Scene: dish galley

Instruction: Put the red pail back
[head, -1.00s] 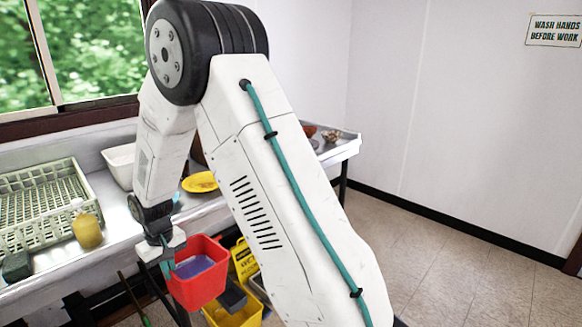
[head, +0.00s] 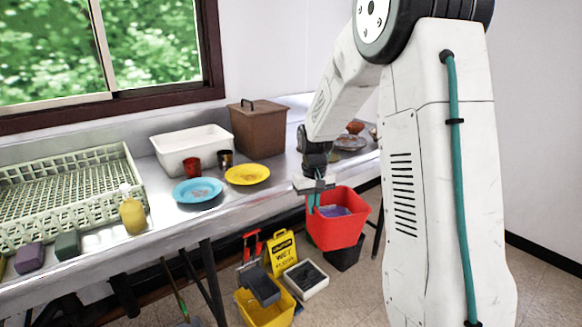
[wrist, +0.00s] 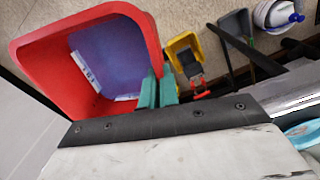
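The red pail (head: 338,231) hangs in the air in front of the counter's front edge, slightly tilted, with something blue-purple inside. My gripper (head: 317,202) is shut on the pail's rim at its left side. In the wrist view, the teal fingertips (wrist: 156,92) of my gripper pinch the wall of the red pail (wrist: 152,38). The blue-purple content (wrist: 112,58) fills much of the pail's inside there, with a pale strip along it. The pail's far side and underside are hidden in the wrist view.
The steel counter (head: 165,224) holds a dish rack (head: 70,190), blue plate (head: 197,191), yellow plate (head: 247,174), white tub (head: 190,148) and brown box (head: 258,128). Below are a yellow mop bucket (head: 262,312), wet-floor sign (head: 282,255), white-rimmed bin (head: 305,281) and black bin (head: 346,256).

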